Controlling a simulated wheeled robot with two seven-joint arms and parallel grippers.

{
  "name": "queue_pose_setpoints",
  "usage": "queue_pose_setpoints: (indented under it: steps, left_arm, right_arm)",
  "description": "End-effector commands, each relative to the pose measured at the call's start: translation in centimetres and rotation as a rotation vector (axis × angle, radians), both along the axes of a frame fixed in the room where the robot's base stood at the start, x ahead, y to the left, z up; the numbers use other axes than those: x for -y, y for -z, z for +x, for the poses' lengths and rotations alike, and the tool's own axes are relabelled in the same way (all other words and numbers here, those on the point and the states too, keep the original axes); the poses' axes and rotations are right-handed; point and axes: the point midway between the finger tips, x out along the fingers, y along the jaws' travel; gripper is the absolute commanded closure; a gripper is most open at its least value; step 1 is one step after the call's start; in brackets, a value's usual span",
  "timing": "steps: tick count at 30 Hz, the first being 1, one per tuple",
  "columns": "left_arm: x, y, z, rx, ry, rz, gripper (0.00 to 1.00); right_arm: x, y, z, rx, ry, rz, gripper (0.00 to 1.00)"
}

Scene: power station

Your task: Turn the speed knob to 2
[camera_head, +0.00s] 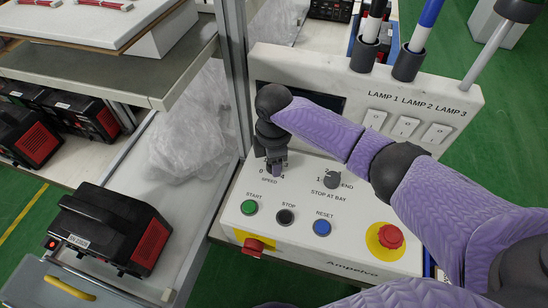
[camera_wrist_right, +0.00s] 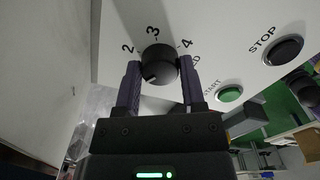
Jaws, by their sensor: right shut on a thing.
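The control panel (camera_head: 235,215) is a white box with a sloped front. The speed knob (camera_wrist_right: 160,64) is a round black knob; in the wrist view the digits 2, 3 and 4 run around its upper side from left to right. A small light mark shows on its lower left, away from the 2. My right gripper (camera_head: 275,168) reaches down onto the knob above the SPEED label, hiding most of it in the head view. In the wrist view its dark fingers are closed on the knob's left and right sides. My left gripper is not in view.
Green START (camera_head: 249,207), black STOP (camera_head: 285,216) and blue RESET (camera_head: 321,227) buttons lie in front of the knob. The STOP AT BAY knob (camera_head: 332,180) is to its right. A metal post (camera_head: 234,70) stands at left.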

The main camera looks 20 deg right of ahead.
Motion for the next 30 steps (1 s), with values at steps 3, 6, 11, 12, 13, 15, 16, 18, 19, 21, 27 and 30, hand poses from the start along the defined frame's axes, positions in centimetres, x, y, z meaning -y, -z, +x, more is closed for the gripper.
queue_pose_setpoints:
  steps: [3,6,11,12,13,15,16,18,19,21,27,30]
  left_arm:
    - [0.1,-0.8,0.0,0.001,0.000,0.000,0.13]
    - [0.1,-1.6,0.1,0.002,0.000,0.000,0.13]
    - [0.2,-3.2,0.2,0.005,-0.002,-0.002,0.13]
    - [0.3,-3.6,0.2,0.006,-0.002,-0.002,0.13]
    - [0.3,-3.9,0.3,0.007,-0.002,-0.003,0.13]
    - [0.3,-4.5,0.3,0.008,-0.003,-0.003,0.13]
    - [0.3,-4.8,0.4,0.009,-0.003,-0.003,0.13]
    - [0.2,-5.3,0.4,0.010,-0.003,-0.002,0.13]
    - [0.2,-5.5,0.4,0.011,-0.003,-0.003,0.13]
    - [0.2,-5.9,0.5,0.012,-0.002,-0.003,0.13]
    - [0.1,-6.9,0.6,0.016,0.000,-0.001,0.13]
    - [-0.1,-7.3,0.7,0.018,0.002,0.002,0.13]
  right_arm:
    - [0.0,-0.3,0.0,-0.002,0.041,0.001,1.00]
    - [-0.1,-0.4,0.0,-0.002,0.099,0.001,1.00]
    - [-0.1,-0.5,-0.1,-0.003,0.230,0.002,1.00]
    - [-0.1,-0.5,-0.1,-0.003,0.268,0.002,1.00]
    - [-0.1,-0.5,-0.1,-0.003,0.295,0.002,1.00]
    - [-0.1,-0.5,-0.1,-0.003,0.363,0.001,1.00]
    - [-0.1,-0.4,-0.1,-0.002,0.391,0.002,1.00]
    - [-0.1,-0.4,-0.1,-0.002,0.459,0.002,1.00]
    - [-0.1,-0.4,-0.1,-0.002,0.487,0.002,1.00]
    - [-0.1,-0.3,-0.1,-0.002,0.552,0.003,1.00]
    - [-0.1,-0.3,0.0,-0.002,0.726,0.003,1.00]
    - [-0.1,-0.2,0.0,-0.002,0.801,0.003,1.00]
